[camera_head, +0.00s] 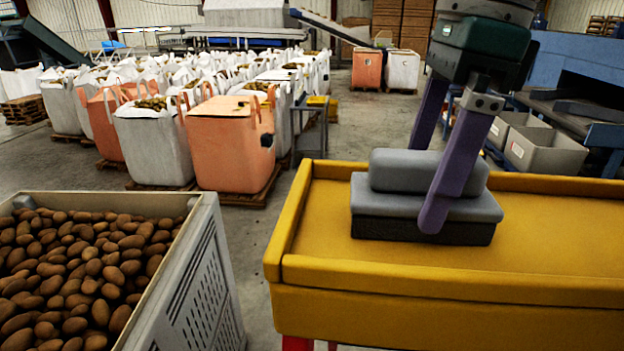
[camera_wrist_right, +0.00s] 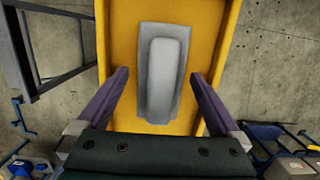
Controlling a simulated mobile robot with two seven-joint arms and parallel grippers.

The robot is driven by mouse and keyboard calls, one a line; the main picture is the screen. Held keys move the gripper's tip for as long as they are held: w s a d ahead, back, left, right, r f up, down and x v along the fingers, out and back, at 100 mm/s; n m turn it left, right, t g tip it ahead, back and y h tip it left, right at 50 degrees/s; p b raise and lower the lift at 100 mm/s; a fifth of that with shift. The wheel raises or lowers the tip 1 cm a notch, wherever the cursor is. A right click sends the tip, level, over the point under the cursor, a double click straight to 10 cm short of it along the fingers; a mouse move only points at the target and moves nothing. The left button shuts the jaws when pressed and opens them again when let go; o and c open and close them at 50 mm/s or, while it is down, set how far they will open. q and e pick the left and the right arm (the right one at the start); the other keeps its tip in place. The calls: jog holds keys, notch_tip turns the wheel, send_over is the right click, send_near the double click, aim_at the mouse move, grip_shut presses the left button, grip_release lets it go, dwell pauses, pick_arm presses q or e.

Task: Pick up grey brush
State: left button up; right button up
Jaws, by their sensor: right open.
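The grey brush (camera_head: 405,211) lies on the yellow tray table (camera_head: 560,226), with a lighter grey raised handle on top and a darker base below. My right gripper (camera_head: 425,190) is open above the brush, pointing down. One purple finger passes in front of the brush's right part and the other is behind it. In the right wrist view the brush (camera_wrist_right: 163,75) lies lengthwise between the two spread fingers (camera_wrist_right: 159,85), with a gap on each side. My left gripper is not in view.
The yellow tray has a raised rim (camera_head: 290,222) around it. A grey crate (camera_head: 205,285) full of potatoes stands at the left front. Several white and orange bags (camera_head: 230,150) stand behind on pallets. Grey bins (camera_head: 545,150) are at the right back. Floor shows between crate and tray.

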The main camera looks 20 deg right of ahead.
notch_tip(320, 180, down, 3)
jog(key=shift+w+a+r+b, duration=0.15)
jog(key=shift+b, duration=0.35)
jog(key=shift+r, duration=0.1)
jog(key=shift+c, duration=0.4)
jog(key=c, duration=1.4)
